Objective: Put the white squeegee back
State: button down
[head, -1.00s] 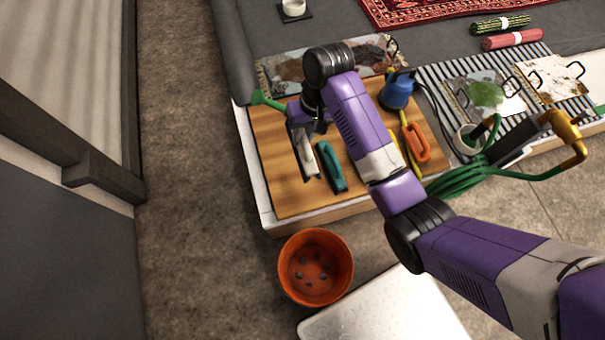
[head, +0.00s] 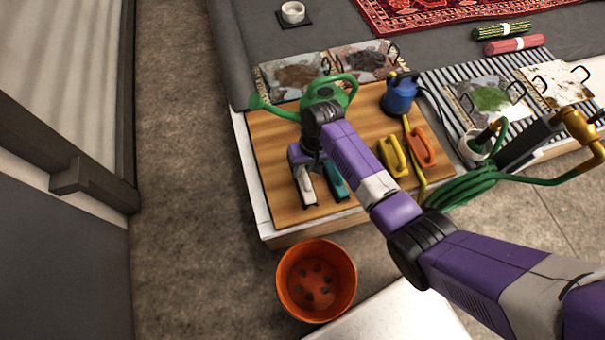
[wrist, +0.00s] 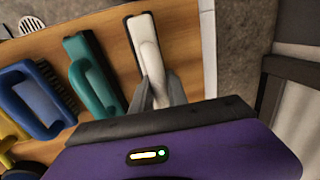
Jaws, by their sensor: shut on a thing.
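My gripper (wrist: 157,90) is shut on the handle of the white squeegee (wrist: 147,48). In the head view the white squeegee (head: 306,186) points toward the front edge of the wooden board (head: 272,150), just left of the teal squeegee (head: 337,183). The two lie roughly parallel, with a narrow gap between them. In the wrist view the teal squeegee (wrist: 92,78) is left of the white one. I cannot tell whether the white squeegee touches the board. My wrist hides part of its handle.
A green watering can (head: 325,92) stands behind my wrist. Yellow (head: 392,158) and orange (head: 421,147) brushes and a blue pump (head: 399,95) are to the right. A blue brush (wrist: 38,95) shows in the wrist view. An orange bucket (head: 317,280) stands before the board.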

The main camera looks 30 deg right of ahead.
jog(key=shift+f+b, duration=0.3)
jog(key=shift+f, duration=1)
jog(key=shift+f, duration=0.1)
jog(key=c, duration=1.3)
grip_release()
notch_tip(320, 180, up, 12)
jog(key=d+p, duration=0.2)
jog(key=p, duration=0.2)
jog(key=shift+s+d, duration=0.15)
jog(key=shift+s, duration=0.1)
